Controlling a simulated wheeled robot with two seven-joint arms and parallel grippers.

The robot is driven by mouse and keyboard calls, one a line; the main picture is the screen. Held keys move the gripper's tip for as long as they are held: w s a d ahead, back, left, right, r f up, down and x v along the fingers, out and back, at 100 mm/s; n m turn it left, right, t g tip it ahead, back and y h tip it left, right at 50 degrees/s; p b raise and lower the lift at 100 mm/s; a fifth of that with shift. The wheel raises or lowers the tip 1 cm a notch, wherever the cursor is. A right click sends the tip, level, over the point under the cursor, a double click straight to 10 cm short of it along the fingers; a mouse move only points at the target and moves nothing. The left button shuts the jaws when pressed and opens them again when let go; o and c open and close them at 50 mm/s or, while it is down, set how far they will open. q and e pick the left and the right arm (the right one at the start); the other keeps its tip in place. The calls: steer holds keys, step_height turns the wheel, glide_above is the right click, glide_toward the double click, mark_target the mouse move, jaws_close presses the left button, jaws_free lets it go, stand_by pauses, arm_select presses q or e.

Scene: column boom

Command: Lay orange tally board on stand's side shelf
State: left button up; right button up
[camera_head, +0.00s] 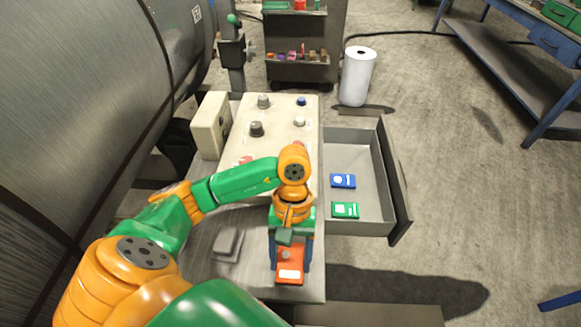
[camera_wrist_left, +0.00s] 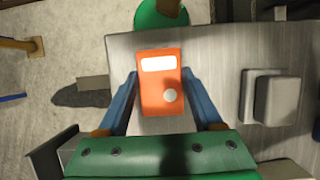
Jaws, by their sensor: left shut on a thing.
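My left gripper (camera_head: 291,256) points down over the grey metal shelf (camera_head: 250,275) at the front of the stand and is shut on the board. In the left wrist view the orange board (camera_wrist_left: 160,85) sits between the two blue fingers of the gripper (camera_wrist_left: 160,98), with the shelf (camera_wrist_left: 225,55) beneath it. I cannot tell whether the board touches the shelf. My right gripper is not in view.
A grey block (camera_head: 227,243) stands on the shelf, left of the gripper. An open drawer (camera_head: 372,165) to the right holds a blue board (camera_head: 343,181) and a green board (camera_head: 345,210). A panel with knobs (camera_head: 285,115) lies behind the arm. The shelf is bare around the board.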

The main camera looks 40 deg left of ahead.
arm_select(q)
steer(key=o, duration=1.3)
steer(key=shift+o, duration=0.2)
steer(key=shift+r+p, duration=0.25)
steer(key=shift+p, duration=0.2)
steer(key=shift+w+a+r+b, duration=0.15)
steer(key=shift+w+r+b, duration=0.15)
steer(key=shift+b, duration=0.1)
steer(key=v, duration=1.1)
steer(key=shift+s, duration=0.15)
